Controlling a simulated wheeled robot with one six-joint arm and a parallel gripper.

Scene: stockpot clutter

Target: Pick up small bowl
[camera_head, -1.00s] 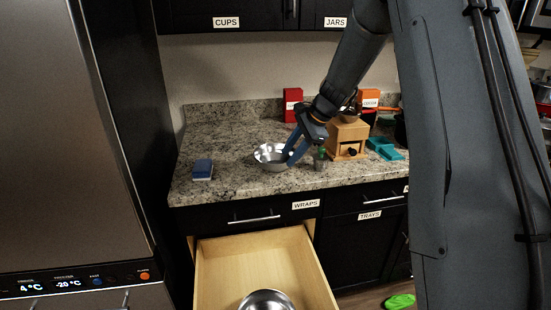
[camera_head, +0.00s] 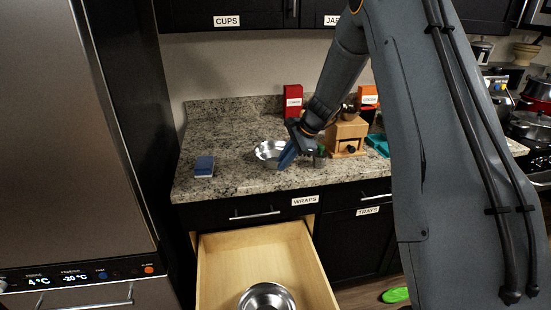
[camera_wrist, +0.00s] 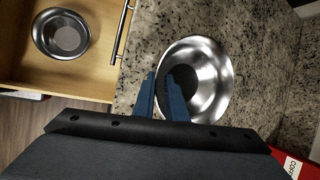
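A shiny metal bowl (camera_head: 266,150) stands on the granite counter; it also shows in the wrist view (camera_wrist: 213,83). My gripper (camera_head: 285,160) is at the bowl's near right rim in the head view. In the wrist view its blue fingers (camera_wrist: 157,88) are close together with the bowl's rim between them, one finger outside and one over the inside. It looks shut on the rim, though the contact is partly hidden. A second metal bowl (camera_head: 267,297) lies in the open drawer, also in the wrist view (camera_wrist: 60,34). The bowl on the counter rests upright.
The open wooden drawer (camera_head: 235,262) juts out below the counter (camera_head: 232,183). A blue sponge (camera_head: 204,166) lies left.

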